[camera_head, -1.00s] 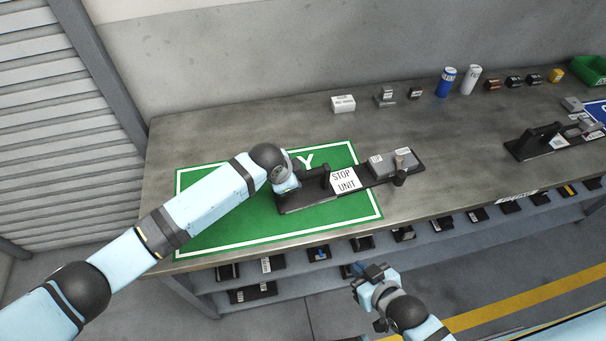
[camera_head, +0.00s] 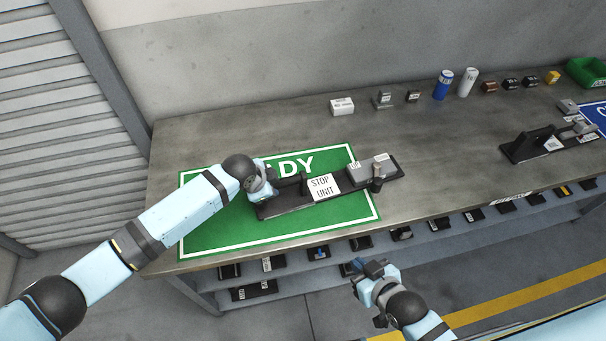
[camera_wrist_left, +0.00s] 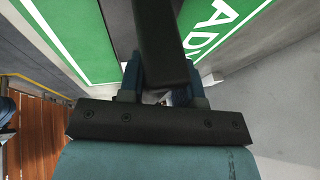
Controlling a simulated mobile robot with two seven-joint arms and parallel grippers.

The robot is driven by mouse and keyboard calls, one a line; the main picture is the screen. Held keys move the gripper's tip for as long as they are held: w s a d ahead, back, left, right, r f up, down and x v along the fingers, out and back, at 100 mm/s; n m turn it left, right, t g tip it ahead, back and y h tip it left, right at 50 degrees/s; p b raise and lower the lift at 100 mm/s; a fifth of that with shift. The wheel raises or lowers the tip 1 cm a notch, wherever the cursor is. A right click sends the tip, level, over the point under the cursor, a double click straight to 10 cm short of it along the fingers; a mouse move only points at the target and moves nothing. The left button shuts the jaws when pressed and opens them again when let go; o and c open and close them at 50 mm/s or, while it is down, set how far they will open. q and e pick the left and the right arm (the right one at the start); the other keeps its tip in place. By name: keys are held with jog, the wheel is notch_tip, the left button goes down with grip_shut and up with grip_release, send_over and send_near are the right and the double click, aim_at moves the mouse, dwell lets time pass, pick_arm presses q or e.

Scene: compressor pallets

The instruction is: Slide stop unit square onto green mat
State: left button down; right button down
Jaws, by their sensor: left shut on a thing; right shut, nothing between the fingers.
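The stop unit (camera_head: 323,187) is a long black base with a white "STOP UNIT" label, a black upright near its left end and a grey block at its right end. Its left and middle parts lie over the green mat (camera_head: 222,233); its right end reaches past the mat's right edge onto the bare bench. It lies at a slant, right end farther back. My left gripper (camera_head: 268,190) is at the unit's left end, shut on its black upright part (camera_wrist_left: 158,45); the fingertips are partly hidden. My right gripper (camera_head: 368,272) is shut and empty in front of the bench.
A second black unit (camera_head: 540,143) stands at the right by a blue mat (camera_head: 598,117). A white box (camera_head: 342,106), a blue can (camera_head: 443,84), a white can (camera_head: 467,81) and a green bin (camera_head: 588,72) line the back. The shelf below the bench holds several dark parts.

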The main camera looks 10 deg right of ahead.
pick_arm(q)
jog(key=a+p, duration=0.2)
jog(key=a, duration=0.4)
jog(key=shift+s+a+f, duration=0.1)
jog(key=shift+a+f, duration=0.05)
jog(key=shift+a, duration=0.05)
jog(key=a+p, duration=0.2)
jog(key=a, duration=0.6)
jog(key=shift+s+a, duration=0.1)
jog(key=shift+a, duration=0.05)
jog(key=shift+a+f, duration=0.15)
jog(key=shift+a, duration=1.2)
jog(key=c, duration=1)
grip_release()
jog(key=shift+c, duration=0.2)
jog(key=o, duration=0.3)
